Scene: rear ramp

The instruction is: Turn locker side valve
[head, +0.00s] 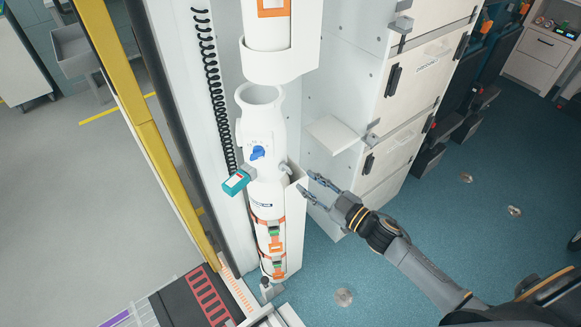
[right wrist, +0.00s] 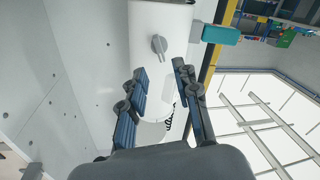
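A white cylinder (head: 265,190) stands strapped upright in a narrow white locker bay. A small grey side valve (head: 284,168) sticks out of its right side; what looks like the same grey knob shows in the right wrist view (right wrist: 159,45). A blue knob (head: 257,153) sits on the cylinder's front. My right gripper (head: 306,181) is open and empty, just right of the grey valve, with a gap between. In the right wrist view its two fingers (right wrist: 161,72) are spread, with the knob beyond the tips, roughly between them. My left gripper is not in view.
A teal block (head: 235,182) sticks out left of the cylinder. A white panel edge (head: 299,185) stands beside the cylinder, close to my right fingers. A shelf (head: 331,134) juts out above my gripper. The teal floor at the right is mostly clear.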

